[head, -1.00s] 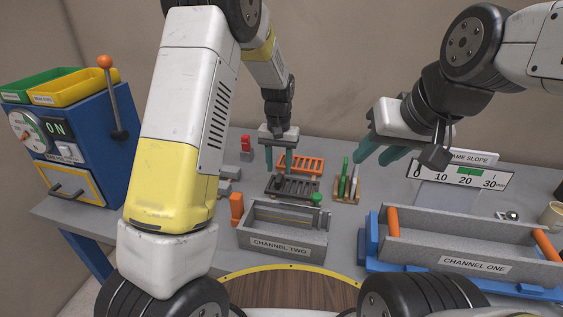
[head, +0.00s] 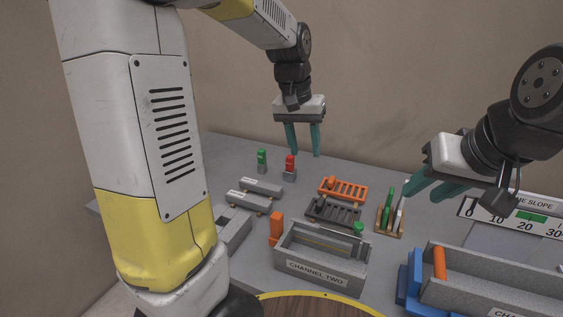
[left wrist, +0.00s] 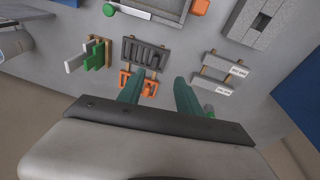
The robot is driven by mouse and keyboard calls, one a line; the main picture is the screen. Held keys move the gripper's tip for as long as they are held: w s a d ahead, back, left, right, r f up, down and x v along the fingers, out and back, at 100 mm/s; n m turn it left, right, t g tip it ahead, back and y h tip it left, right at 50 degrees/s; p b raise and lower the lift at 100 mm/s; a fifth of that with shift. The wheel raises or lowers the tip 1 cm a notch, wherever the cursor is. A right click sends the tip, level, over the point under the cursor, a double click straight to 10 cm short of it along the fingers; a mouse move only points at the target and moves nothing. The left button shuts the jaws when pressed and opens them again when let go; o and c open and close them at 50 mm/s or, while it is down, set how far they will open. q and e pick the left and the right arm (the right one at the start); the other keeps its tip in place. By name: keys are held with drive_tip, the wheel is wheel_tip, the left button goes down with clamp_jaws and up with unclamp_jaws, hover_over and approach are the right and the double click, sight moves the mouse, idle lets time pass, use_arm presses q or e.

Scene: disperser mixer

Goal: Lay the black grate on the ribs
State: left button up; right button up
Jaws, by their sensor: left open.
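The black grate (head: 333,211) lies on the table in front of the orange grate (head: 343,190), behind the grey CHANNEL TWO trough (head: 318,272). In the left wrist view the black grate (left wrist: 146,52) lies beyond my fingertips, above the orange grate (left wrist: 150,88). My left gripper (head: 304,154) is open and empty, raised behind the grates. Its two teal fingers (left wrist: 158,95) stand apart in the left wrist view. My right gripper (head: 430,193) hangs over the table to the right, its fingers apart and empty. I cannot make out ribs clearly inside the trough.
A rack with green and white pieces (head: 390,217) stands right of the grates. An orange block (head: 276,228) is beside the trough's left end. Labelled grey blocks (head: 262,186) lie left. The CHANNEL ONE trough (head: 500,285) is at right.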

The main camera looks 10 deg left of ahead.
use_arm(q)
drive_tip(key=s+a+r+t, duration=0.2)
drive_tip(key=s, duration=0.7)
drive_tip(key=s+a+r+n+t, duration=0.1)
drive_tip(key=s+a+t, duration=0.1)
drive_tip(key=s, duration=0.7)
drive_tip(key=shift+a+r+h, duration=0.3)
drive_tip(key=shift+a+r, duration=0.1)
